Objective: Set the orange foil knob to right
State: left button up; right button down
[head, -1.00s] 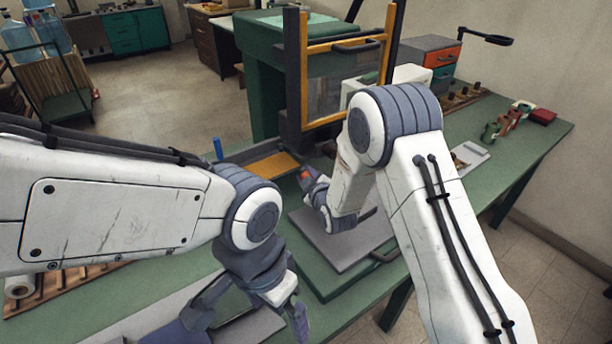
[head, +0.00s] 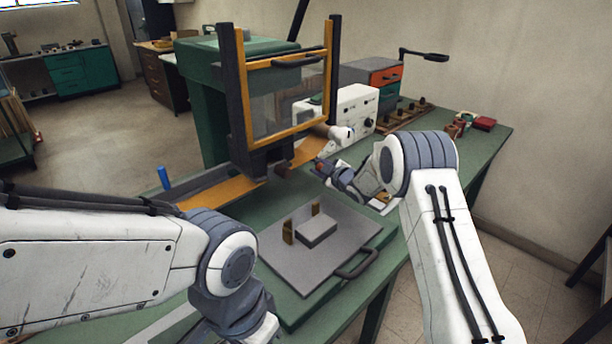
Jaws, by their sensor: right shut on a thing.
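My right gripper (head: 322,166) is shut on a small orange-red piece (head: 320,162), above the table between the press and the grey plate. It is too small to tell whether this piece is the orange foil knob. A white control box (head: 352,108) with dark knobs (head: 368,123) stands behind my right gripper. A rounded white part (head: 342,133) shows at its front. My right gripper appears apart from the box. My left wrist shows at the bottom edge; its fingers are out of the frame.
The press with its yellow-framed guard (head: 285,95) stands at the back. A grey plate (head: 290,268) with a handle carries a grey block (head: 316,232) and two brass pieces (head: 288,232). A blue cylinder (head: 163,177) stands left. Drawers (head: 385,75) and a wooden rack (head: 405,117) are behind.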

jog(key=shift+w+d+r, duration=0.1)
jog(key=shift+w+d, duration=0.3)
jog(key=shift+d, duration=0.15)
jog(key=c, duration=0.6)
grip_release()
jog(key=shift+d, duration=0.1)
jog(key=shift+o, duration=0.2)
jog(key=shift+s, duration=0.15)
jog(key=b+v, duration=0.1)
jog(key=v, duration=0.9)
jog(key=shift+s+b, duration=0.1)
jog(key=shift+b, duration=0.2)
jog(key=shift+r, duration=0.1)
